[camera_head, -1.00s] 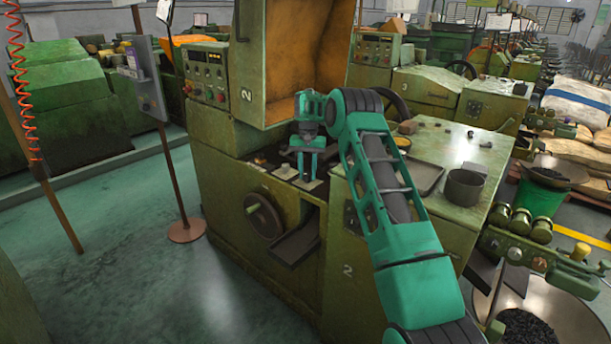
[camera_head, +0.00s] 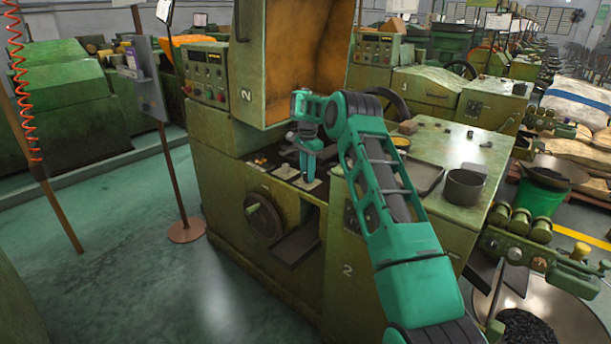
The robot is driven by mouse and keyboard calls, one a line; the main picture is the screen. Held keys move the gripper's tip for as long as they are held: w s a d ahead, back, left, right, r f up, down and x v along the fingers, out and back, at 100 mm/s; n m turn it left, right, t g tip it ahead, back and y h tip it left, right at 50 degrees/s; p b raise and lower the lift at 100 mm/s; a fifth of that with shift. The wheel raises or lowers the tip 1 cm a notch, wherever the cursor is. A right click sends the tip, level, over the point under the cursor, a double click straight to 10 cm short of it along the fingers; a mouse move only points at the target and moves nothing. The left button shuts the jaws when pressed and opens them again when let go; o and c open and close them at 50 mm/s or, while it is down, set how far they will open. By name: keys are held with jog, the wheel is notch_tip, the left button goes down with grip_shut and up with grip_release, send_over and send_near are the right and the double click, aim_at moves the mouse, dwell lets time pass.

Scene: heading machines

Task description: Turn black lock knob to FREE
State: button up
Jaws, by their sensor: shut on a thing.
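My gripper (camera_head: 308,176) points down at a small light plate (camera_head: 311,185) on the deck of the green machine marked 2 (camera_head: 335,230). It is shut on the black lock knob, which is mostly hidden between the fingers. The knob's marking and its exact angle are too small to read. My teal arm reaches in from the lower right.
An open orange-lined hood (camera_head: 305,60) rises behind the gripper. A handwheel (camera_head: 263,218) and dark chute (camera_head: 297,240) are on the machine's front. A tray (camera_head: 425,176) and dark pot (camera_head: 464,186) sit on the top at right.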

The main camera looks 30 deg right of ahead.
aim_at(306, 173)
jog(key=shift+w+r+m, duration=0.2)
jog(key=shift+m, duration=0.1)
jog(key=o, duration=1)
jog(key=shift+a, duration=0.1)
jog(key=shift+o, duration=0.2)
jog(key=shift+s+f, duration=0.1)
notch_tip(306, 173, up, 11)
jog(key=shift+f, duration=0.1)
